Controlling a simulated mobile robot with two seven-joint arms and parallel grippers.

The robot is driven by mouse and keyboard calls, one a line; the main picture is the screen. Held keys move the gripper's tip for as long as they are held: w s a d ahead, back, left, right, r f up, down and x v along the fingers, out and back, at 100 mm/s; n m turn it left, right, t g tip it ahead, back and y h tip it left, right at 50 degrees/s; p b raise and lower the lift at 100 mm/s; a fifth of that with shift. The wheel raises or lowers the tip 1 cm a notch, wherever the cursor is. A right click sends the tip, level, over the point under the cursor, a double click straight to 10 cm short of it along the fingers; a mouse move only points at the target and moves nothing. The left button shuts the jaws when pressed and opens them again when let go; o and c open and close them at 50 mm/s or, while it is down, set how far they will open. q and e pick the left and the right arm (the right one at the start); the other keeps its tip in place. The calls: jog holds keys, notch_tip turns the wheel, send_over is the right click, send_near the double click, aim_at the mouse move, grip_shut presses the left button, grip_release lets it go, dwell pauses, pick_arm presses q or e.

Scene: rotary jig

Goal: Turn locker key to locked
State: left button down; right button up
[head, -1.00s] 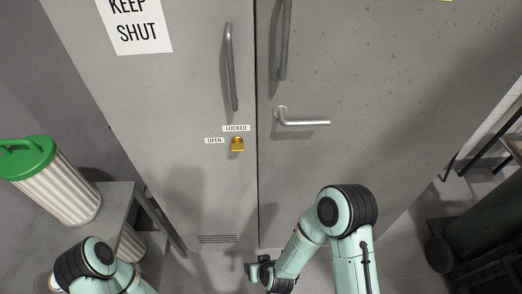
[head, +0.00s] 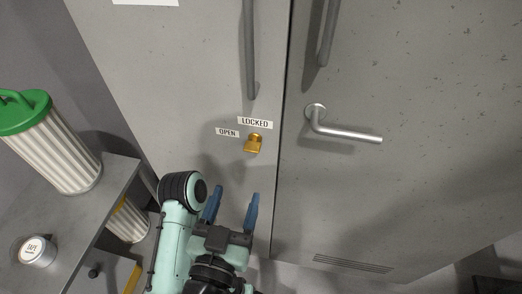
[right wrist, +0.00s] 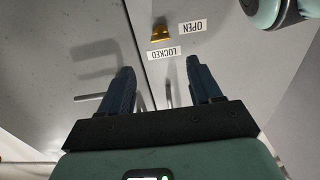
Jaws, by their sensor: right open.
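The gold locker key (head: 253,145) sits in the left grey door (head: 200,70), left of the seam between the doors. The "LOCKED" label (head: 254,122) is just above it and the "OPEN" label (head: 227,132) is to its left. I cannot tell for sure which label the key points to. My right gripper (head: 232,203) is open and empty, below the key and apart from it. In the right wrist view the key (right wrist: 160,34) shows upside down, beyond the open fingers (right wrist: 158,80). My left gripper is not in view.
A lever handle (head: 345,133) sticks out of the right door, right of the key. A vertical bar handle (head: 249,50) is above the key. At left, a shelf (head: 75,225) holds a green-lidded striped canister (head: 55,150) and a tape roll (head: 37,251).

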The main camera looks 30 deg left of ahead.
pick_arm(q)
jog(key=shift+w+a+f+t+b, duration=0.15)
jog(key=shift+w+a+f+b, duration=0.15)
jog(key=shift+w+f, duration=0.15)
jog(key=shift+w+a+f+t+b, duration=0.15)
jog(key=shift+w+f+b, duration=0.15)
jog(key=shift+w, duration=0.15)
pick_arm(e)
jog(key=x, duration=1.2)
jog(key=shift+a+f, duration=0.1)
jog(key=c, duration=1)
